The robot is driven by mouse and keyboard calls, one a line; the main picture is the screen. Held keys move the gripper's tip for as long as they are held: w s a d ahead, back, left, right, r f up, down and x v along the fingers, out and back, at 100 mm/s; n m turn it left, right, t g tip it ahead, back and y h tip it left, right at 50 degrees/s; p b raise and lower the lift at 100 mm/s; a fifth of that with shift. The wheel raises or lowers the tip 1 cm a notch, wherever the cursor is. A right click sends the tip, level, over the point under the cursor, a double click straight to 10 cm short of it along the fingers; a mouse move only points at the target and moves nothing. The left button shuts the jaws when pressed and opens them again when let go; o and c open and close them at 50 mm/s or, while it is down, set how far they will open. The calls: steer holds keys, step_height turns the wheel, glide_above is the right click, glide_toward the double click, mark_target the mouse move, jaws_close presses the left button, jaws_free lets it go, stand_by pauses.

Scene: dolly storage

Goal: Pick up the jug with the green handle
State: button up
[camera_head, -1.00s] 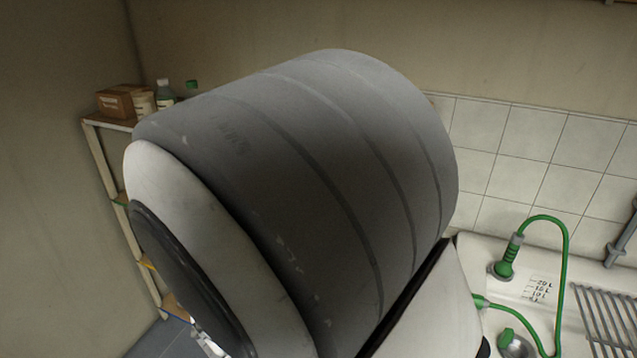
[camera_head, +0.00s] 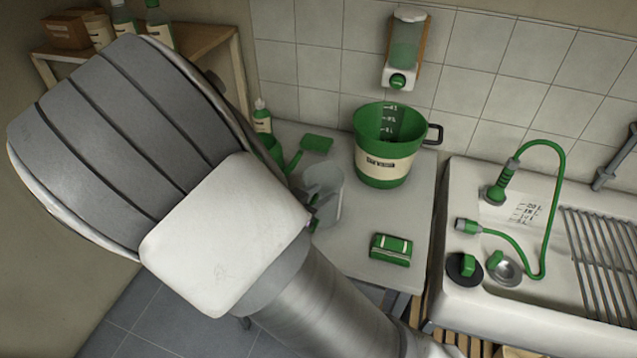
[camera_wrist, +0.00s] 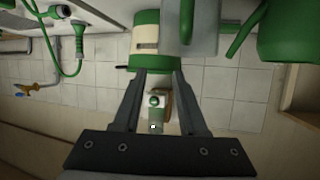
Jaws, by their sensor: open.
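The jug (camera_head: 328,192), a translucent grey vessel, stands on the grey table, partly covered by my arm. A small green part, which looks like its handle, shows at its left edge beside my arm. In the wrist view the picture is upside down, and the jug (camera_wrist: 206,32) is at the top centre, cut off by the frame edge, with its green handle (camera_wrist: 186,22) in front. My gripper (camera_wrist: 158,72) is open and empty, its fingertips below the jug in the picture and apart from it. In the head view my arm hides the gripper.
A large green bucket (camera_head: 383,166) with a black handle stands right of the jug. A green sponge or brush (camera_head: 391,249) lies in front. A green container (camera_wrist: 290,32) and green dustpan-like tool (camera_head: 316,144) are close to the jug. A sink (camera_head: 465,300) adjoins on the right.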

steer(key=shift+f+b+x, duration=0.2)
steer(key=shift+x, duration=1.95)
steer(key=shift+f+b+x, duration=0.2)
steer(key=shift+f+x, duration=0.05)
steer(key=shift+x, duration=1.85)
steer(key=shift+s+a, duration=0.1)
steer(key=shift+s, duration=0.1)
steer(key=shift+c, duration=0.4)
jaws_close()
